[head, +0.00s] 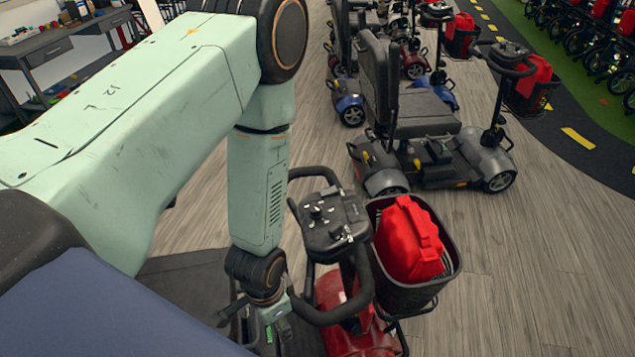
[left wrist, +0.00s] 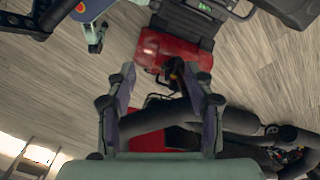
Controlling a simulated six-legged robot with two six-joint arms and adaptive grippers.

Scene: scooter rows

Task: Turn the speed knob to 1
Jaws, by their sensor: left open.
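The control panel (head: 333,225) of the nearest red scooter (head: 350,325) faces up in the head view, between its looped black handlebars (head: 325,312). Small knobs and light markings show on its top. They are too small for me to tell which is the speed knob or what it points to. My left gripper (head: 258,325) hangs below and left of the panel, beside the left part of the handlebar, partly hidden by the wrist. In the left wrist view my left gripper (left wrist: 157,70) is open, with a dark curved tube (left wrist: 155,118) across the gap. I cannot tell whether they touch.
A black basket (head: 440,285) with a red bag (head: 408,240) sits right of the panel. A grey scooter (head: 435,150) stands behind, with more scooters beyond. A workbench (head: 60,45) is at the far left. Wood floor (head: 520,270) is clear at right.

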